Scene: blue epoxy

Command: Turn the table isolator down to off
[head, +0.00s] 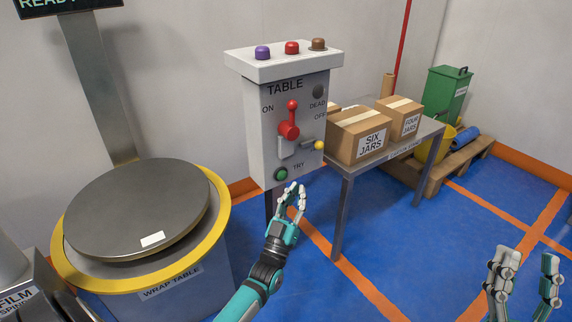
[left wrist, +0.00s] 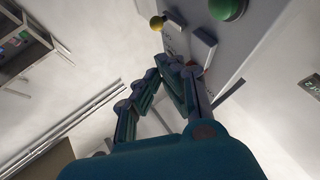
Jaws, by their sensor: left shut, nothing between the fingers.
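The white isolator box (head: 260,125) is labelled TABLE, with ON at upper left and OFF at right. Its red handle (head: 291,116) has a ball end and points up from a red hub. A short lever with a yellow knob (head: 320,145) sticks out right below OFF. A green button (head: 281,174) sits by TRY. My left gripper (head: 292,195) is shut and empty, just below the box front. In the left wrist view its fingertips (left wrist: 172,68) are together near the yellow knob (left wrist: 156,23) and green button (left wrist: 230,8). My right gripper (head: 525,270) is open and empty, far right.
The round wrap table (head: 222,225) with a yellow rim stands at left. A metal table (head: 345,172) with cardboard boxes (head: 358,135) stands right of the isolator. A green bin (head: 445,90) and a pallet (head: 455,160) are behind.

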